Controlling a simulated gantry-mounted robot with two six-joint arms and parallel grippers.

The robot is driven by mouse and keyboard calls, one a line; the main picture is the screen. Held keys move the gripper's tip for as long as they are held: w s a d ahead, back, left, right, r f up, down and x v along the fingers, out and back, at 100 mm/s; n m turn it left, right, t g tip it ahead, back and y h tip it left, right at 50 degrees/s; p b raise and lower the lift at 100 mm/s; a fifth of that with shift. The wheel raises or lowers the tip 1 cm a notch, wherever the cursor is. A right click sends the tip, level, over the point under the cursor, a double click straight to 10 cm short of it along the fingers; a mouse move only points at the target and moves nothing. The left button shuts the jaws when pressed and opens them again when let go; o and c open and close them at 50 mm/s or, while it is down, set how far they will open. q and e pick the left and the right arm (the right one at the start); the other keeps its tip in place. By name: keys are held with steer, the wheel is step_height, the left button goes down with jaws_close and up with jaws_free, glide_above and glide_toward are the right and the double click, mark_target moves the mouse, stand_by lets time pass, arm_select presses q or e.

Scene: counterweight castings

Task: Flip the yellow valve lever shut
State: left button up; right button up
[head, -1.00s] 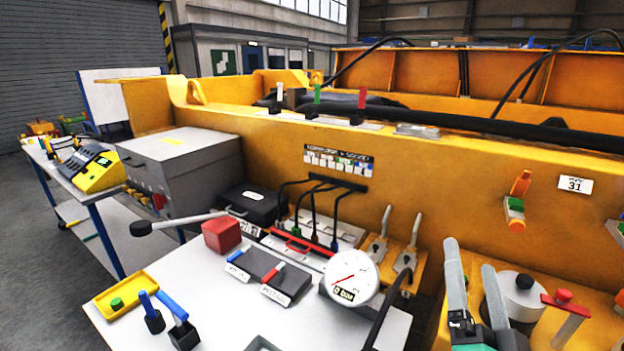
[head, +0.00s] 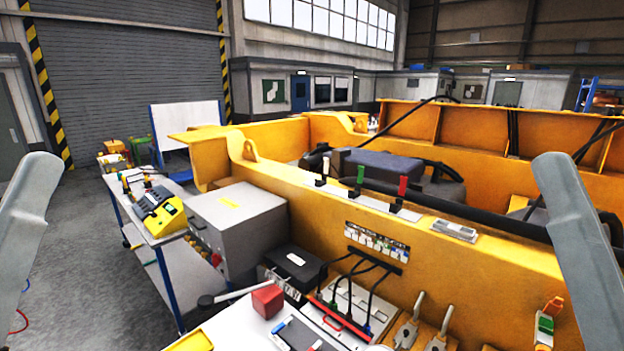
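I cannot make out a lever that is clearly yellow. A white lever (head: 325,168), a green lever (head: 360,175) and a red lever (head: 402,187) stand upright along the top of the beam. Large grey parts, seemingly of my arms, rise at both picture edges. No gripper fingertips can be made out, and nothing is seen held.
A white bench with a red block (head: 267,300) and a black-handled bar is at the bottom. A grey cabinet (head: 240,225) and a black case (head: 292,265) stand behind it. A side table carries a yellow device (head: 160,213). Open floor lies at the left.

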arm_select(q)
step_height(320, 180, up, 14)
steer(key=p, duration=1)
arm_select(e)
step_height(320, 180, up, 14)
arm_select(q)
steer(key=shift+r, duration=0.1)
arm_select(e)
steer(key=shift+c, duration=0.2)
